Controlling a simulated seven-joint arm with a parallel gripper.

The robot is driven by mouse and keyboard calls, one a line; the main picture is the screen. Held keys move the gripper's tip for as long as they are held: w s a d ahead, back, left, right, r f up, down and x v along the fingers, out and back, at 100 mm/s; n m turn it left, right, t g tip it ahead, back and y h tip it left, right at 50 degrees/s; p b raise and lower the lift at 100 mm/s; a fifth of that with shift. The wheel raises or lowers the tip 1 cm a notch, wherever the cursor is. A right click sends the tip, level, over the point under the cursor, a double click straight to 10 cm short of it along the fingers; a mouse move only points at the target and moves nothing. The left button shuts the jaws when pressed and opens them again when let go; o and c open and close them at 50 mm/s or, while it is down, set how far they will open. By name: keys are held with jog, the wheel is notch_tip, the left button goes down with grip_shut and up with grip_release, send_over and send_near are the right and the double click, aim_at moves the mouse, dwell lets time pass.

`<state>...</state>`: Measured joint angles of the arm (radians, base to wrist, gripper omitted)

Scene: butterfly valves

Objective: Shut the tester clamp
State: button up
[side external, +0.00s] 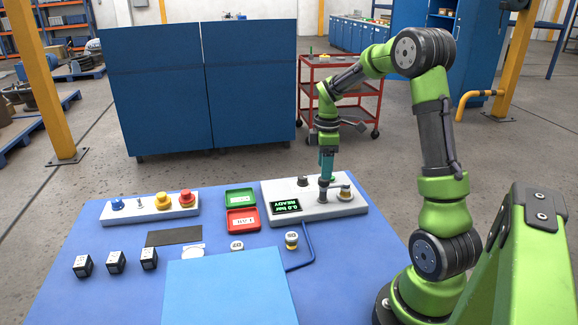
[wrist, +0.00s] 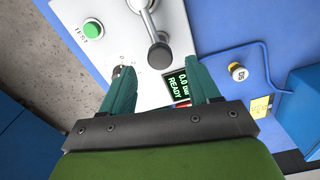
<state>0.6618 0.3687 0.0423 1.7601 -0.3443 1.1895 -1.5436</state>
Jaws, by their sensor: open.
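The tester (side external: 320,208) is a white box at the back right of the blue table, with a dark display (side external: 286,206) reading 0.0 bar READY. On it stands a grey part with a rounded end, apparently the clamp lever (side external: 323,191). In the wrist view the lever (wrist: 159,54) lies ahead of my fingertips, its upper part running off the top edge. My gripper (side external: 326,172) points down just above the tester. Its teal fingers are apart in the wrist view (wrist: 160,78), with nothing seen between them. Contact with the lever cannot be judged.
A dark selector knob (wrist: 118,71) is close to my left finger. A green TEST button (wrist: 93,28) is on the tester. A yellow-ringed valve (side external: 291,240) stands in front, beside a blue hose (side external: 307,250). Green and red trays (side external: 241,197) lie left.

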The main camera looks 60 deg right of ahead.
notch_tip(320, 180, up, 13)
dwell(0.3)
jog(key=s+a+m+t+y, duration=0.1)
jog(key=s+a+m+t, duration=0.2)
jog(key=a, duration=1.1)
jog(key=s+a+f+m+t+y, duration=0.1)
jog(key=s+a+m+t, duration=0.3)
jog(key=a, duration=0.9)
jog(key=s+m, duration=0.3)
jog(key=m, duration=0.1)
jog(key=shift+a, duration=0.35)
